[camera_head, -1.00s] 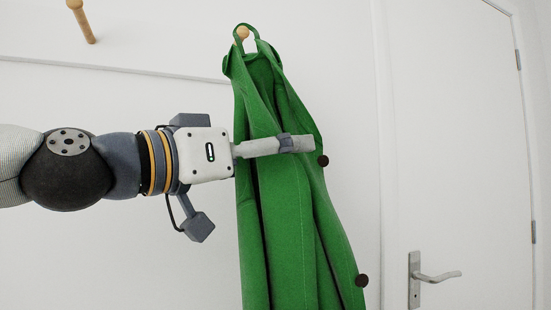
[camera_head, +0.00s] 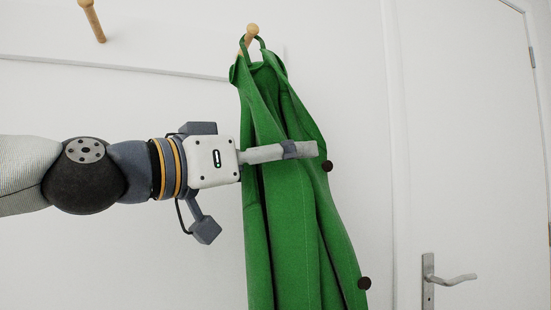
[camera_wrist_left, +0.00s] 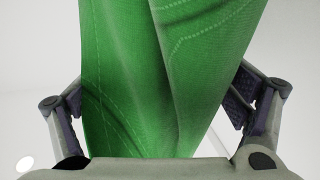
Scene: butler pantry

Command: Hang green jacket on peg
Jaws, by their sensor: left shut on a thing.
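The green jacket (camera_head: 285,200) hangs in long folds, with dark round buttons down its right edge. Its loop (camera_head: 259,41) is at the wooden peg (camera_head: 252,30), whose knob shows above the loop's top. The loop seems to lie around or against the peg's shaft; the exact contact is too small to tell. My left gripper (camera_head: 300,150) comes in from the left and is shut on the jacket's upper part, below the collar. In the left wrist view, green cloth (camera_wrist_left: 165,80) fills the space between the two fingers. The jacket's lower end is out of frame.
Another wooden peg (camera_head: 92,20) sticks out of the white rail (camera_head: 150,50) at the upper left. A white door (camera_head: 465,150) with a metal handle (camera_head: 455,280) is at the right. The white wall between the jacket and the door is clear.

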